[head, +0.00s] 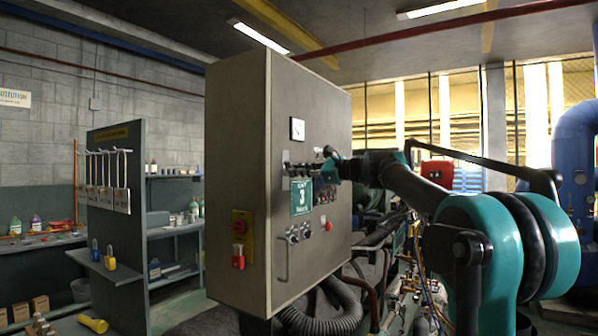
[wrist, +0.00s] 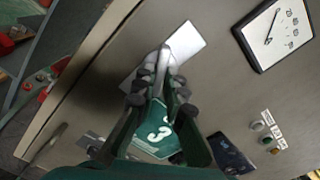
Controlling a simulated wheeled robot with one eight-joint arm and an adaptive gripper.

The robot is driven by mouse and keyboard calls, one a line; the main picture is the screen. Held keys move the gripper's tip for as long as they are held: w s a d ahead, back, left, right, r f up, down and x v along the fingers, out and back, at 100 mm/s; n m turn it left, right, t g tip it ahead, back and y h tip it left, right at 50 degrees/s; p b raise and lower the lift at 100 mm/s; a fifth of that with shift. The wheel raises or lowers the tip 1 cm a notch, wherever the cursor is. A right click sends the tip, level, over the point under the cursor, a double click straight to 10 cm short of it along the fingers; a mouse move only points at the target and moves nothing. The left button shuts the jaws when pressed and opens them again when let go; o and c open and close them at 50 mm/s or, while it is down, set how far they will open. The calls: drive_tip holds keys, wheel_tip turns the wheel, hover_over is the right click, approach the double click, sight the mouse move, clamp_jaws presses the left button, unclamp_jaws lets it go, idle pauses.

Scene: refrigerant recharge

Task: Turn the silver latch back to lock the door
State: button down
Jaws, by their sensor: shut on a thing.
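The silver latch (wrist: 162,60) is on the door of the grey cabinet (head: 234,180), and a pale plate (wrist: 188,42) lies behind it on the door. My gripper (wrist: 160,82) is at the latch in the wrist view, with its fingers closed around it. In the head view my gripper (head: 328,168) reaches the cabinet front from the right, and it partly hides the latch. The door looks flush with the cabinet. The latch's exact angle is hard to tell.
A green sign with a 3 (head: 301,197) sits below the latch. A white gauge (head: 297,129) is above. A red and yellow switch (head: 241,224) is on the cabinet's side, and a door handle (head: 283,260) is lower down. Hoses (head: 330,318) run beneath the cabinet.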

drive_tip(key=shift+m, duration=1.2)
drive_tip(key=m, duration=0.3)
drive_tip(key=c, duration=1.7)
unclamp_jaws()
drive_tip(key=shift+v, duration=4.5)
drive_tip(key=shift+f, duration=0.1)
